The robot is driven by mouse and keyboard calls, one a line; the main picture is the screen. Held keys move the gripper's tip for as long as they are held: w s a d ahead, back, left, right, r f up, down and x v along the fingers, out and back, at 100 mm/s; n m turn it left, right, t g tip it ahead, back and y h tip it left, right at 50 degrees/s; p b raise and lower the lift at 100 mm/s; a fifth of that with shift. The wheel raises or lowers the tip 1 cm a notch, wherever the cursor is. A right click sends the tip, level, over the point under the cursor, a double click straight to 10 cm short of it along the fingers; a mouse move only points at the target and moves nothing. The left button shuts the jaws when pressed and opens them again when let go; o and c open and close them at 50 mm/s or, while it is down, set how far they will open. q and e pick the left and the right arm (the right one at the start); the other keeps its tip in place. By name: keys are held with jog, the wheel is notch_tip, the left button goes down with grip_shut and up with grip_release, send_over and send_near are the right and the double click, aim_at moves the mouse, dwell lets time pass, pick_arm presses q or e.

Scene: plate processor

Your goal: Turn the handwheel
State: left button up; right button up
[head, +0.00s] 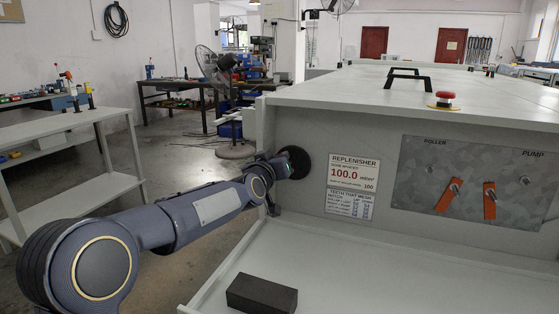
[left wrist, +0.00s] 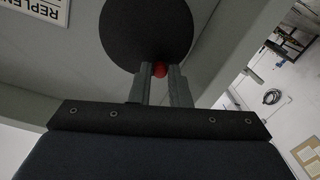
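The handwheel (head: 297,162) is a dark round disc on the front of the grey machine, left of the REPLENISHER label. In the left wrist view the black disc (left wrist: 147,28) fills the top middle, with a small red knob (left wrist: 160,70) at its lower edge. My left arm reaches in from the left, and its gripper (head: 283,167) is at the wheel. In the left wrist view the fingers (left wrist: 160,76) stand on either side of the red knob, with the gap about as wide as the knob. The right gripper is not in view.
The REPLENISHER label (head: 353,175) reads 100.0. A panel (head: 480,183) with two orange levers lies further right. A black block (head: 262,294) rests on the pale ledge (head: 345,285) below. A red stop button (head: 445,96) is on the machine top. Open floor lies left.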

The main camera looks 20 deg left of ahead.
pick_arm(q)
jog(key=o, duration=0.4)
jog(key=s+p, duration=0.1)
jog(key=s, duration=0.7)
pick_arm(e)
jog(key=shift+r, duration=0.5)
